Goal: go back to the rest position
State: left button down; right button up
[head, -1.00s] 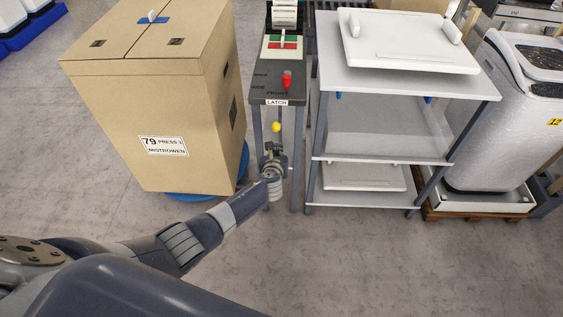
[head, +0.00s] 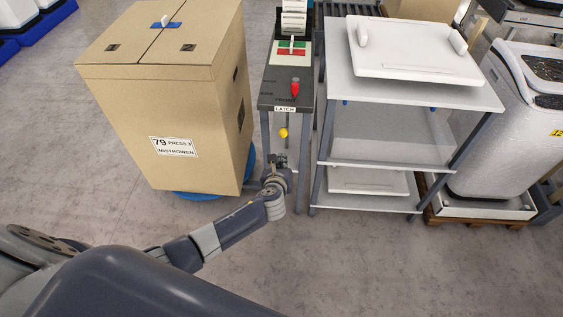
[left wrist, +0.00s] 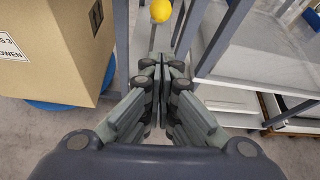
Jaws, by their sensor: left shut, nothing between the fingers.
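My left gripper (head: 278,160) is in front of the narrow latch stand (head: 287,100), below its yellow ball (head: 283,133). In the left wrist view the left gripper (left wrist: 164,62) has its fingers together with nothing between them. The yellow ball also shows in the left wrist view (left wrist: 160,11), just beyond the fingertips and apart from them. My right gripper is in neither view.
A large cardboard box (head: 165,110) on a blue round base (head: 200,195) stands left of the stand. A grey shelf unit (head: 420,95) with white lids stands right. A white speckled bin (head: 505,130) is farther right. The floor in front is clear.

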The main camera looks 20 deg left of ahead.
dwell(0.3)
pick_arm(q)
jog(key=s+a+f+n+g+h, duration=0.2)
jog(key=s+f+n+g, duration=0.5)
jog(key=s+f+n, duration=1.2)
jog(key=s+f+n+g, duration=0.1)
jog(key=s+f+n, duration=0.2)
jog(key=s, duration=0.8)
jog(key=s+f+n+g, duration=0.1)
jog(key=s+f+n, duration=0.3)
jog(key=s+f, duration=0.4)
jog(key=s+f+n+g+h, duration=0.1)
jog(key=s+f, duration=0.4)
jog(key=s, duration=1)
jog(key=shift+s+d+f+n+g, duration=0.25)
jog(key=shift+s+d+n+g, duration=0.25)
jog(key=shift+n, duration=0.7)
